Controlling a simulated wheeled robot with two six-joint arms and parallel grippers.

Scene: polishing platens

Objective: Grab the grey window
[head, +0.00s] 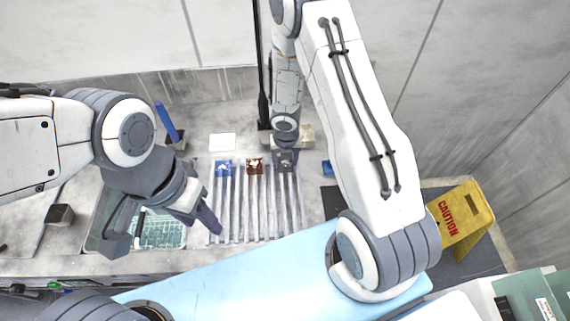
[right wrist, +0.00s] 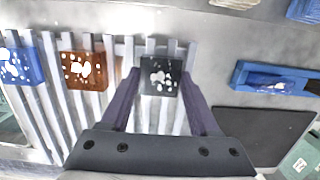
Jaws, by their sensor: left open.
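The grey window (right wrist: 160,76) is a dark square block with white spots, at the far end of the white slatted rack in the right wrist view. My right gripper (right wrist: 160,78) has one finger on each side of it, with a narrow gap showing at each side, so it looks open around the block. In the head view my right gripper (head: 286,158) is over the right part of the rack and largely hides the grey window. My left gripper (head: 163,228) is open and empty above the green-lined bin, left of the rack.
A brown block (head: 255,166) and a blue block (head: 223,168) sit on the slatted rack (head: 242,238), left of the grey one. A bin (head: 95,238) stands left of the rack. A blue tray (right wrist: 285,80) and a dark plate (right wrist: 262,132) lie to the right.

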